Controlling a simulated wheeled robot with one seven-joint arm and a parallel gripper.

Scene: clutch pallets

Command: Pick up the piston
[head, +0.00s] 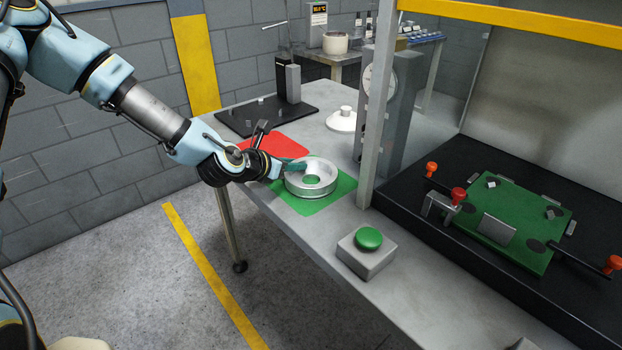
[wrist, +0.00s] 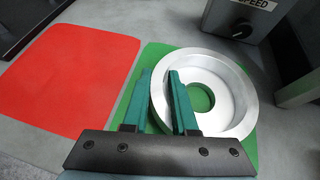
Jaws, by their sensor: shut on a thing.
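The piston, a silvery metal ring with a raised rim and a round centre hole (head: 313,190), lies flat on the green mat (head: 340,195). My gripper (head: 297,167) reaches it from the left in the head view. In the wrist view the piston (wrist: 233,112) sits on the right part of the green mat (wrist: 150,56). My gripper's teal fingers (wrist: 161,76) straddle its left wall, one finger outside and one inside the ring. They are shut on that wall. The piston appears to rest on the mat; any small lift cannot be told.
A red mat (head: 277,146) lies beside the green mat. A box with a green button (head: 368,250) stands nearer on the table. A press with a gauge (head: 385,105) and a grey post (head: 376,130) stand to the right. A white knobbed part (head: 342,121) is behind.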

